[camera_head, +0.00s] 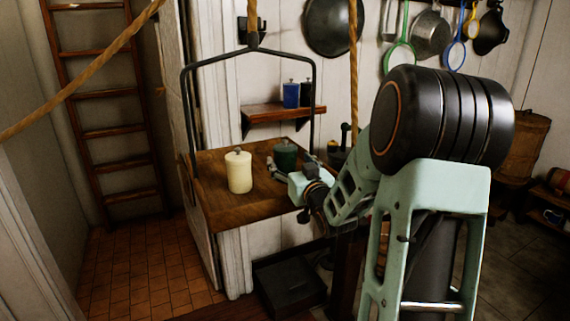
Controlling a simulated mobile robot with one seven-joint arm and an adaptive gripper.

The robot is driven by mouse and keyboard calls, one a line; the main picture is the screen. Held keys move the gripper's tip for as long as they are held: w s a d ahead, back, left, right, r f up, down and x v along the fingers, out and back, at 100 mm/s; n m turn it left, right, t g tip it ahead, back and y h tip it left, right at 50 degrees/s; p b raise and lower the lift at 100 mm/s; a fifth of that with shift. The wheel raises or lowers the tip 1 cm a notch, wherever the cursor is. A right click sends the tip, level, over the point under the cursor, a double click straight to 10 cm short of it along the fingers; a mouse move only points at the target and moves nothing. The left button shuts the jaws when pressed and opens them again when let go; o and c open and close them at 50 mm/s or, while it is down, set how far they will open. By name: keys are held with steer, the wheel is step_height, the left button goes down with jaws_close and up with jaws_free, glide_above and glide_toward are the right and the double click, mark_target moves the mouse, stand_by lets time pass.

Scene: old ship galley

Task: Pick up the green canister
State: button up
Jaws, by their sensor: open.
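The green canister (286,157) is dark green with a lid and stands upright on a wooden counter (235,209), towards its back right. My gripper (279,170) is open just in front of the canister, low at its right side. The gripper partly overlaps the canister's lower part in the picture. I cannot tell whether the fingers touch it or reach around it. A cream canister (239,172) with a dark knob stands upright to the left of the green one, apart from it.
A dark metal bar frame (187,110) arches over the counter, with ropes (353,75) nearby. A small wall shelf (280,113) behind holds a blue canister (291,95) and a dark one. Pans (430,35) hang at the upper right. A ladder (110,90) stands left. The counter's front left is clear.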

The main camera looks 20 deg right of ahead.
steer(key=shift+w, duration=1.45)
steer(key=shift+c, duration=0.4)
steer(key=shift+d, duration=0.1)
steer(key=c, duration=1.5)
steer(key=shift+c, duration=0.4)
steer(key=shift+r, duration=0.2)
